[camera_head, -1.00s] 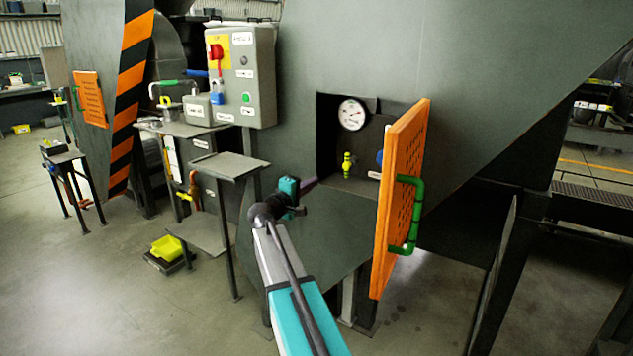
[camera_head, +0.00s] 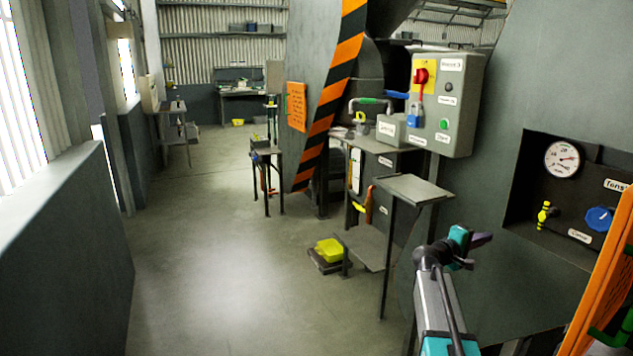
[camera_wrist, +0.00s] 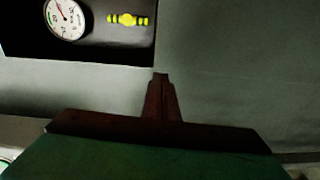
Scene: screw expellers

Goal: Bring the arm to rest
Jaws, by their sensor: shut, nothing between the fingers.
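My gripper (camera_head: 481,240) is at the lower right of the head view, at the end of my teal and grey arm. The fingers are apart from the gauge (camera_wrist: 65,18) and the yellow valve (camera_wrist: 127,19), which show at the top left there.
An open orange door (camera_head: 606,275) with a green handle stands right of the recess. A small grey stand (camera_head: 412,188) is just left of my arm. A control box (camera_head: 447,105) hangs above it. The aisle at left is clear.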

